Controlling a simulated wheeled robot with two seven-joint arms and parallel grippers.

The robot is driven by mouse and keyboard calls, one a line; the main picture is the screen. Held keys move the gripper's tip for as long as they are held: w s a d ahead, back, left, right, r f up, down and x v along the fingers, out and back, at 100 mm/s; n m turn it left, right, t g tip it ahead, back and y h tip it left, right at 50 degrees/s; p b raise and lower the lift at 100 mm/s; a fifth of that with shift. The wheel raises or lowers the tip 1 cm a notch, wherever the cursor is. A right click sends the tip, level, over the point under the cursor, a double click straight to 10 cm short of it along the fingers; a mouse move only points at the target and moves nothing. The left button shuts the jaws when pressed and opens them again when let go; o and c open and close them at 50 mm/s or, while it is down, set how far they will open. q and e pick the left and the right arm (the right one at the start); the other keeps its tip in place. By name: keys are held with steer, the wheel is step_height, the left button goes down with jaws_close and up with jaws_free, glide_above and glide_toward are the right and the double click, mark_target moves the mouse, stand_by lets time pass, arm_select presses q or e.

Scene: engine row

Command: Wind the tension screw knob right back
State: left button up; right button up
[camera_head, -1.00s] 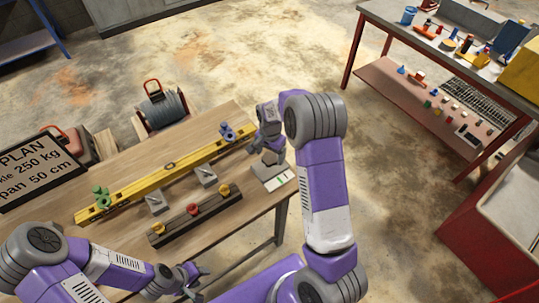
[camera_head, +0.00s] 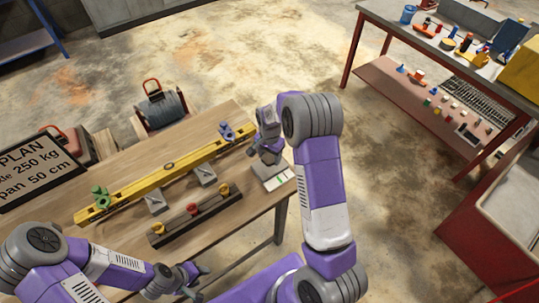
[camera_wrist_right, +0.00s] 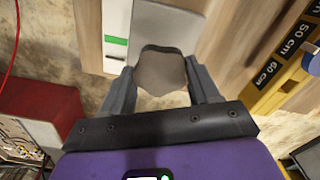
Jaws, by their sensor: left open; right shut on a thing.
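The tension screw knob (camera_wrist_right: 162,70) is a grey, lobed knob, seen in the right wrist view between the two fingers of my right gripper (camera_wrist_right: 163,88). The fingers are shut on its sides. In the head view my right gripper (camera_head: 267,153) points down over a grey block (camera_head: 268,172) with a white and green label, at the table's right end. The knob is mostly hidden there by the gripper. My left gripper (camera_head: 194,279) is open and empty, low in the picture off the table's front edge.
A long yellow beam (camera_head: 150,183) lies across the wooden table (camera_head: 228,208), with a green clamp (camera_head: 101,197) and a blue one (camera_head: 227,131). A dark bar (camera_head: 170,236) with coloured knobs lies in front. A cluttered bench (camera_head: 380,14) stands at upper right.

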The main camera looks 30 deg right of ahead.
steer(key=n+b, duration=0.1)
steer(key=n, duration=0.6)
steer(key=shift+n+b, duration=0.4)
steer(key=n, duration=0.4)
steer(key=shift+n, duration=0.3)
steer(key=n, duration=0.3)
steer(key=shift+n+b, duration=0.3)
steer(key=shift+b, duration=0.05)
steer(key=n, duration=0.3)
steer(key=shift+r+n, duration=0.1)
steer(key=shift+n, duration=0.2)
steer(key=n, duration=0.3)
steer(key=shift+n+p, duration=0.3)
steer(key=n+p, duration=0.1)
steer(key=n, duration=0.3)
steer(key=shift+n+p, duration=0.35)
steer(key=shift+n, duration=1.45)
